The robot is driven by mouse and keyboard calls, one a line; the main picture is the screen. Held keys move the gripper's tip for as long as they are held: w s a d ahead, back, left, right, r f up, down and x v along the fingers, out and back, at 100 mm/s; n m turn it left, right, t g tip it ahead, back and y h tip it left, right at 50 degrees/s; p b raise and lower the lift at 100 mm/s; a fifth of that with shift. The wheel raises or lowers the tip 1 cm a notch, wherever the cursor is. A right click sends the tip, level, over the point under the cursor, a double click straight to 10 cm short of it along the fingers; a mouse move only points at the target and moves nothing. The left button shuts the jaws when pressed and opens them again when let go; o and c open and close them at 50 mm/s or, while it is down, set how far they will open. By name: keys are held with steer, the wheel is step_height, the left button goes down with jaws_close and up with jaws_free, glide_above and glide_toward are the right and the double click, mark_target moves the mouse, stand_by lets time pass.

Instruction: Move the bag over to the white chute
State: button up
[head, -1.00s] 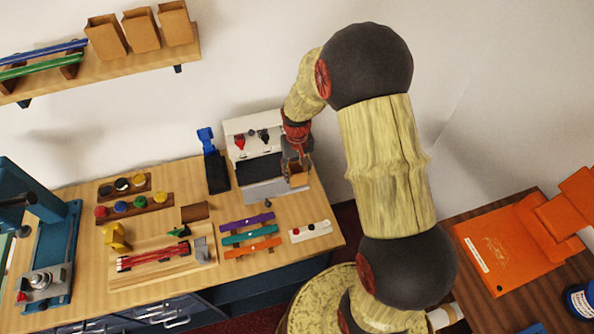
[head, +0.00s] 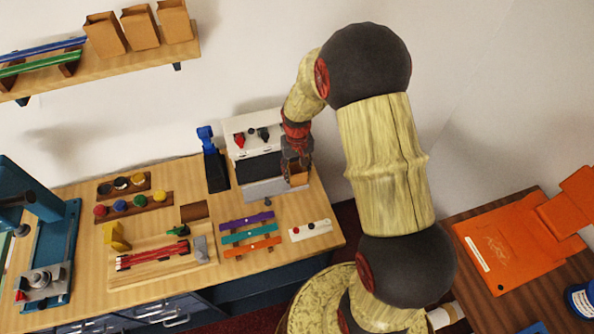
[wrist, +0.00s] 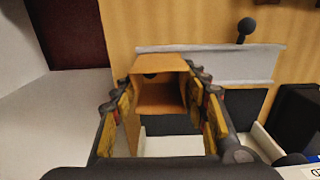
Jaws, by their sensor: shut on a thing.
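A small brown paper bag (head: 298,176) is held in my gripper (head: 296,165) at the right front of the white machine (head: 238,126). In the wrist view the bag (wrist: 160,65) is between the two fingers of my gripper (wrist: 163,112), with its open mouth facing the camera. My gripper is shut on it. The machine has a white top with red and black fittings, a black front and a grey plate (head: 262,191) at its foot. I cannot tell which part is the white chute. The bag overlaps the plate's right end in the head view; whether it touches is unclear.
A blue-handled black tool (head: 215,170) stands left of the machine. Purple, teal and orange strips (head: 249,236) and a white bar (head: 310,230) lie in front. Several spare bags (head: 138,30) stand on the wall shelf.

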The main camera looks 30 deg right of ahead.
steer(key=shift+f, duration=0.15)
steer(key=o, duration=0.9)
steer(key=shift+o, duration=0.4)
step_height(320, 180, up, 12)
stand_by(0.4)
